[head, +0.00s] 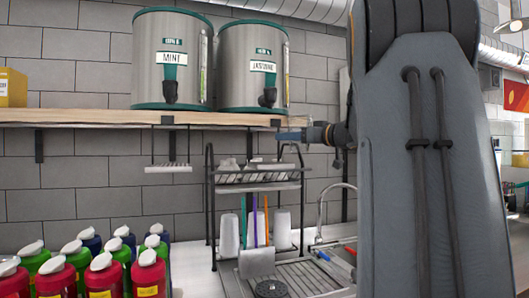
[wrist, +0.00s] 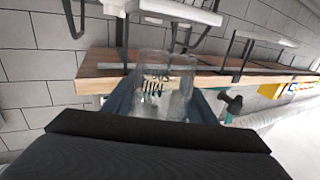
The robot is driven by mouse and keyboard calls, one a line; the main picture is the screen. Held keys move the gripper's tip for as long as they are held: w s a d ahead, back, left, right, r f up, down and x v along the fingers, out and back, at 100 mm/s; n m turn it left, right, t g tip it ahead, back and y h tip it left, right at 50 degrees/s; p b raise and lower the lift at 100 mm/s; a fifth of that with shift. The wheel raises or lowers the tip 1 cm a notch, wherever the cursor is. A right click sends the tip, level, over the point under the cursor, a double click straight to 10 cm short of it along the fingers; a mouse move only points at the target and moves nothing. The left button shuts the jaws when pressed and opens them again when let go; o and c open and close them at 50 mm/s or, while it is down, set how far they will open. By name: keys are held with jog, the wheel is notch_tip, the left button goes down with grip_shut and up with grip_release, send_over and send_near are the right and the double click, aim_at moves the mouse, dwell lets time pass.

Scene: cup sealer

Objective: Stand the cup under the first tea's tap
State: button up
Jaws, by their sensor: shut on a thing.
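In the wrist view a clear cup (wrist: 165,66) sits between the two fingers of my gripper (wrist: 164,104), which is shut on it. A dark tap (wrist: 233,104) shows right of the cup there; I cannot tell which tank it belongs to. In the head view the MINT tank (head: 171,30) and the JASMINE tank (head: 262,88) stand on the shelf, with the mint tap (head: 170,91) and the jasmine tap (head: 267,97) at their fronts. My gripper (head: 291,136) is at the shelf's right end there, partly hidden by my arm. I cannot make out the cup in that view.
The wooden shelf (head: 85,116) has a front edge, with a small rack (head: 168,168) hung below. A black dish rack (head: 256,187) with white cups stands beneath. Several red, green and blue bottles (head: 57,279) fill the lower left. A yellow box (head: 12,88) sits at the shelf's left.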

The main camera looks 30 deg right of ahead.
jog(key=w+p, duration=0.1)
jog(key=w, duration=0.3)
jog(key=w+a+p, duration=0.1)
jog(key=w, duration=0.4)
jog(key=w+a+p, duration=0.1)
jog(key=w, duration=0.4)
jog(key=shift+w+f, duration=0.15)
jog(key=shift+f+p, duration=0.6)
jog(key=shift+f, duration=1.05)
jog(key=shift+f, duration=0.1)
jog(key=o, duration=1)
